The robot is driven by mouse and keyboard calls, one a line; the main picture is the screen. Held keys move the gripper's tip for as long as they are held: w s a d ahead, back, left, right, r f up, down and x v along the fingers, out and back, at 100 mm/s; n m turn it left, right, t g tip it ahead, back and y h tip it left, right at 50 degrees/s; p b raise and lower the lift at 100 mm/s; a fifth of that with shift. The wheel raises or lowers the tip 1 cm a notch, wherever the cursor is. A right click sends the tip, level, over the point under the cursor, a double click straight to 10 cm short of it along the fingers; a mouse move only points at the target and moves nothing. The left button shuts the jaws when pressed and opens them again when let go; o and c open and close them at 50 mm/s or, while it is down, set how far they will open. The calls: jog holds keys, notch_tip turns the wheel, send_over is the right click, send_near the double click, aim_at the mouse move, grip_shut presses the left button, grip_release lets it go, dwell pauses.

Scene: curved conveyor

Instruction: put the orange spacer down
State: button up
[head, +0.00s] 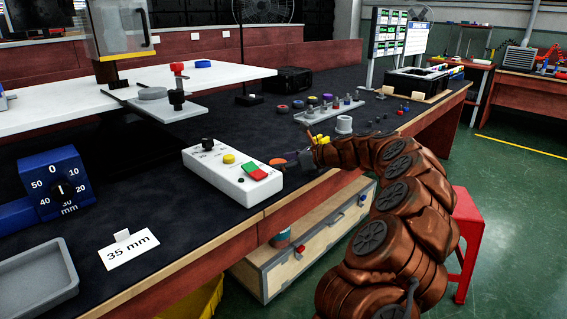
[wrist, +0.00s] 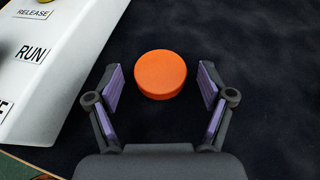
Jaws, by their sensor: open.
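The orange spacer (wrist: 160,74) is a short round disc resting on the dark table mat. It lies between the two purple-padded fingers of my gripper (wrist: 161,88), with a visible gap on each side. The fingers are open and do not touch it. In the head view my gripper (head: 290,162) is low at the mat, just right of the white control box, and a bit of the orange spacer (head: 277,161) shows at its tip. My gripper hides part of the spacer there.
The white control box (head: 218,184) stands close on the left, its edge near my left finger in the wrist view. A grey tray (head: 62,262), a "35 mm" card (head: 128,248) and a blue dial block (head: 57,178) are further left. A pegged rack (head: 328,112) stands behind.

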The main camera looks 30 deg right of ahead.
jog(key=shift+s+d+r, duration=0.1)
jog(key=shift+s+r, duration=0.1)
jog(key=shift+r, duration=0.1)
jog(key=p+v, duration=0.3)
jog(key=v, duration=0.8)
jog(key=shift+s+d, duration=0.1)
jog(key=shift+s, duration=0.1)
jog(key=shift+r, duration=0.15)
